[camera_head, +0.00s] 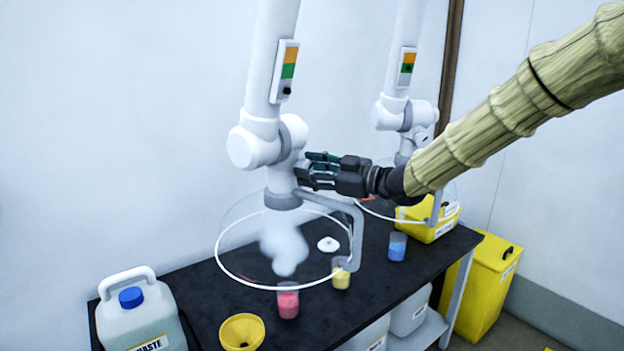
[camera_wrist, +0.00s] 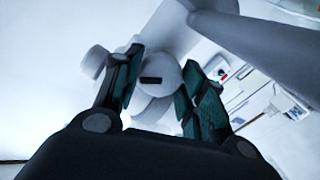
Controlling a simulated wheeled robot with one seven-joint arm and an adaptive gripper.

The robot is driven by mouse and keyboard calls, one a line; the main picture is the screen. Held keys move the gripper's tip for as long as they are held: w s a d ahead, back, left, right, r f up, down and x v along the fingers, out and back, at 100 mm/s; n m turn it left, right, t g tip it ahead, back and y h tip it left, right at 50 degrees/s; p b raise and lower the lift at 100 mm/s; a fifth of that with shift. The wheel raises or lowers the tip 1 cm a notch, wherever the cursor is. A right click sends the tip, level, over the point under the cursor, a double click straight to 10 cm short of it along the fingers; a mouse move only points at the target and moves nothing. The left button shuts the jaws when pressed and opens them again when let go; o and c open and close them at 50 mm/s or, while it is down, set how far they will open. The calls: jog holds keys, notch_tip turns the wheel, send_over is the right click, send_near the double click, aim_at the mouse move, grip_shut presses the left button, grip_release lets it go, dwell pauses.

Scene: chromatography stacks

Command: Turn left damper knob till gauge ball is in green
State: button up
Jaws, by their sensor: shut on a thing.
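The left fume arm (camera_head: 270,45) carries a gauge (camera_head: 285,70) with an orange band on top, a green band under it and a pale part at the bottom. Its dark ball (camera_head: 287,91) sits in the pale part, below the green. My gripper (camera_head: 304,168) is at the arm's lower joint, its fingers on the right side of it. In the wrist view the damper knob (camera_wrist: 165,76) is a white round piece with a dark mark, between the two fingers. My gripper is shut on it. In the head view the fingers hide the knob.
A clear hood (camera_head: 235,235) hangs below with pale vapour inside. Pink (camera_head: 288,302), yellow (camera_head: 341,277) and blue (camera_head: 397,247) beakers stand on the black bench (camera_head: 210,290). A second fume arm (camera_head: 405,113) with its own gauge (camera_head: 407,66) is behind my gripper. A waste jug (camera_head: 140,310) stands front left.

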jog(key=shift+n+b, duration=0.4)
jog(key=shift+n, duration=0.4)
jog(key=o, duration=1)
jog(key=shift+o, duration=0.2)
jog(key=shift+d, duration=0.1)
jog(key=v, duration=1.2)
jog(key=shift+s, duration=0.1)
